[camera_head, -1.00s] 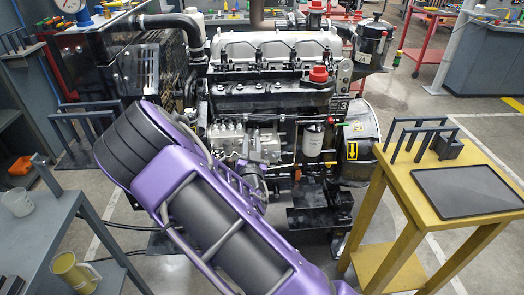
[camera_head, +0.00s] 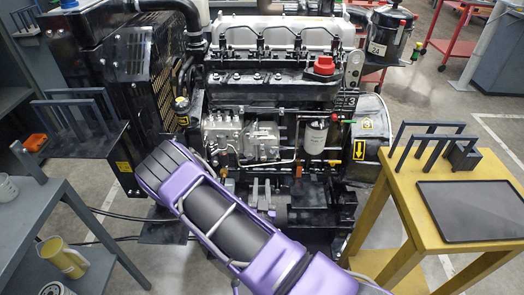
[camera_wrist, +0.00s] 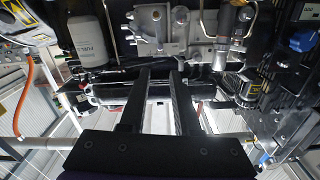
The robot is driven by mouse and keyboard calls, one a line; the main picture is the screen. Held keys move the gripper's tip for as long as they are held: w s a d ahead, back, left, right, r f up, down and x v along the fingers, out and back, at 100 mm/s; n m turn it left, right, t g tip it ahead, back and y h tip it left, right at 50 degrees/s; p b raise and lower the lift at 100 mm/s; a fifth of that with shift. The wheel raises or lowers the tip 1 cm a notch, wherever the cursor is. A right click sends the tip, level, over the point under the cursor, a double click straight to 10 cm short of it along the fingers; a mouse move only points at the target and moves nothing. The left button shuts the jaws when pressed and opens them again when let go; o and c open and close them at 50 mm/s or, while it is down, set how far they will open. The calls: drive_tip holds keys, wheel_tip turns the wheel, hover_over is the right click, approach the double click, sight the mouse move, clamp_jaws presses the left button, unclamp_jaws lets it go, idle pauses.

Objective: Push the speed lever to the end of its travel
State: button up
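The speed lever cannot be told apart for certain in either view. The silver injection pump (camera_head: 240,140) sits on the front of the engine (camera_head: 270,85), left of the white fuel filter (camera_head: 315,137). In the wrist view, which looks upside down, the pump (camera_wrist: 165,30) is at the top centre and the filter (camera_wrist: 88,42) at its left. My gripper (camera_wrist: 161,72) shows two dark fingers with a gap between them, just below the pump in the picture. It holds nothing that I can see. In the head view my purple arm hides part of the engine's lower front.
A yellow table (camera_head: 425,215) with a dark rack and a black tray (camera_head: 474,211) stands at the right. A black perforated guard (camera_head: 150,85) flanks the engine's left side.

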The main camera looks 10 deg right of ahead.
sight(262, 150)
drive_tip(key=w+d, duration=0.1)
drive_tip(key=w, duration=0.4)
drive_tip(key=w+d, duration=0.1)
drive_tip(key=w, duration=0.4)
drive_tip(key=w+d, duration=0.1)
drive_tip(key=w, duration=0.4)
drive_tip(key=shift+w+d, duration=0.1)
drive_tip(key=shift+w, duration=0.3)
clamp_jaws()
drive_tip(key=shift+a, duration=0.2)
idle(0.3)
